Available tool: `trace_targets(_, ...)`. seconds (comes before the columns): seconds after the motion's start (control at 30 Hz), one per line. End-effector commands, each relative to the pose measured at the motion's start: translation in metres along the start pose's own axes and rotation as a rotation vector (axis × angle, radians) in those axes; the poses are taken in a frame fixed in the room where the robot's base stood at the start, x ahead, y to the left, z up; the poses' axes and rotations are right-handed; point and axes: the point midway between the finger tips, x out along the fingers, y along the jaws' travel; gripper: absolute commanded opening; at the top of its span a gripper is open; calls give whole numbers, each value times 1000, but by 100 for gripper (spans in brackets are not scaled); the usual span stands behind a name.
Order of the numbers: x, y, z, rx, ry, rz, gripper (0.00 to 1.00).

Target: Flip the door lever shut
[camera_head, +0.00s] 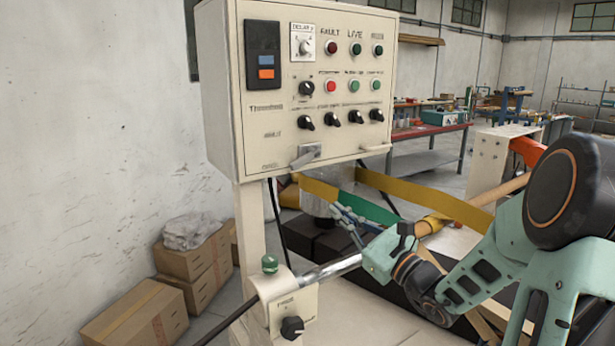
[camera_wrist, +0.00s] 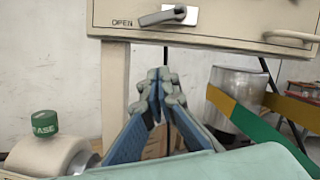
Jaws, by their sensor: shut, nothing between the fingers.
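The door lever (camera_head: 304,158) is a small grey handle on a metal plate at the bottom of the cream control cabinet (camera_head: 222,95). In the wrist view the lever (camera_wrist: 160,17) points left, towards the word OPEN. My gripper (camera_wrist: 158,80) is shut and empty, its blue and grey fingers pointing up just below the cabinet's lower edge. The fingers are apart from the lever. In the head view my gripper (camera_head: 345,214) is below and to the right of the lever.
A light bar handle (camera_head: 376,148) sticks out right of the lever. A yellow and green band (camera_head: 375,210) runs behind my gripper. A post with a green EASE knob (camera_head: 269,264) and a metal rod (camera_head: 330,270) stand below. Cardboard boxes (camera_head: 137,314) lie at left.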

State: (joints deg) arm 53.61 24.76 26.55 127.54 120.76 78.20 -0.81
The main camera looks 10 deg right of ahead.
Motion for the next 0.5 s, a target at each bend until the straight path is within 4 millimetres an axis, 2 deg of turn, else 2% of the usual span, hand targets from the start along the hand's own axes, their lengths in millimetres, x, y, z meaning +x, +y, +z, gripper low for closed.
trace_targets(0.17,6,0,0,-1,0,1,0)
trace_targets(0.27,18,0,1,-1,-1,2,0)
trace_targets(0.5,68,0,2,0,-2,3,0)
